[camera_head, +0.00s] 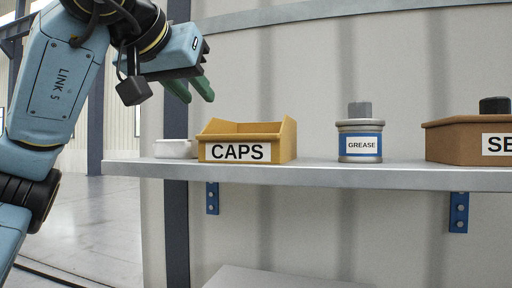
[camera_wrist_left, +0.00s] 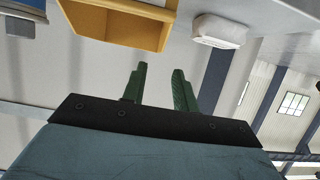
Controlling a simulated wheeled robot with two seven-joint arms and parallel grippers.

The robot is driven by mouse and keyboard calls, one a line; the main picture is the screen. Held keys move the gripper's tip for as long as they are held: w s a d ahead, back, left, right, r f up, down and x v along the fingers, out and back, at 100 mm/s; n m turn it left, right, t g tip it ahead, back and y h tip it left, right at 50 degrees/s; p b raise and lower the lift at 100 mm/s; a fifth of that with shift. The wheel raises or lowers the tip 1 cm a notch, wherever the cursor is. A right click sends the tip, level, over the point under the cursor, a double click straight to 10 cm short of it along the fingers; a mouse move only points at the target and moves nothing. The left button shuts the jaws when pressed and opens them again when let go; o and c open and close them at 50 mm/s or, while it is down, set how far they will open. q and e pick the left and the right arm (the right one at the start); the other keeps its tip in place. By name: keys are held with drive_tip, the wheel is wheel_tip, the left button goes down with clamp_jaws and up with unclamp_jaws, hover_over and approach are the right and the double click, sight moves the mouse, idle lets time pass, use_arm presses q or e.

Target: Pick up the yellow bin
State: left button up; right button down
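The yellow bin (camera_head: 283,140), with a white CAPS label on its front, stands upright on the grey shelf (camera_head: 330,174). My left gripper (camera_head: 199,92) is above and to the left of the bin in the head view, its two green fingers apart and nothing between them. In the left wrist view the bin (camera_wrist_left: 150,38) shows at the top, with the open green fingers (camera_wrist_left: 157,72) below it in the picture and not touching it. My right gripper is in neither view.
A small white container (camera_head: 172,149) stands just left of the bin. A grease can (camera_head: 359,142) and a brown box (camera_head: 455,142) stand to its right, with bare shelf between bin and can. The wall is close behind.

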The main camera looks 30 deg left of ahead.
sight(218, 120)
use_arm(q)
drive_tip(key=x, duration=0.4)
drive_tip(key=shift+w+a+f, duration=0.1)
drive_tip(key=shift+w, duration=0.3)
drive_tip(key=shift+w+a+f, duration=0.15)
drive_tip(key=shift+w, duration=0.2)
drive_tip(key=p+x, duration=0.1)
drive_tip(key=x, duration=0.4)
drive_tip(key=shift+a, duration=0.2)
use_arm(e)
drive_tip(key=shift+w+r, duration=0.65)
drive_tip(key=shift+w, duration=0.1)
use_arm(q)
drive_tip(key=shift+c, duration=0.3)
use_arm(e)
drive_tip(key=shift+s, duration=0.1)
use_arm(q)
clamp_jaws()
